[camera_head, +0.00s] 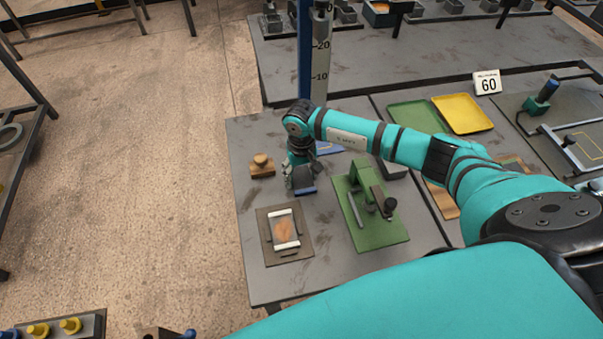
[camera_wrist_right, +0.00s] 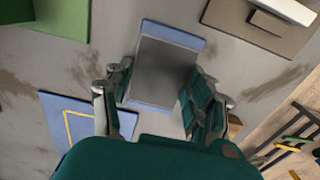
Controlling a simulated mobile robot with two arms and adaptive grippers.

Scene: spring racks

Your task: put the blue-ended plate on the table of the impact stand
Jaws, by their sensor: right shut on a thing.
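The blue-ended plate (camera_wrist_right: 160,68) is a dark grey slab with a blue band at each end. In the head view its blue end (camera_head: 305,190) shows below my right gripper (camera_head: 302,181). In the right wrist view the fingers of the right gripper (camera_wrist_right: 160,95) are shut on the plate's two sides. I cannot tell how far it is above the bench. The impact stand has a blue column with a numbered scale (camera_head: 319,60). A blue pad with a yellow outline (camera_wrist_right: 60,118), apparently its table, lies beside the gripper, mostly hidden by my arm in the head view. My left gripper is not in view.
A green fixture (camera_head: 388,232) stands right of the gripper. A brown board with a white-barred frame (camera_head: 266,247) lies nearer. A wooden block with a knob (camera_head: 262,167) is to the left. Green and yellow trays (camera_head: 465,113) lie behind my arm. Bare grey bench surrounds the plate.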

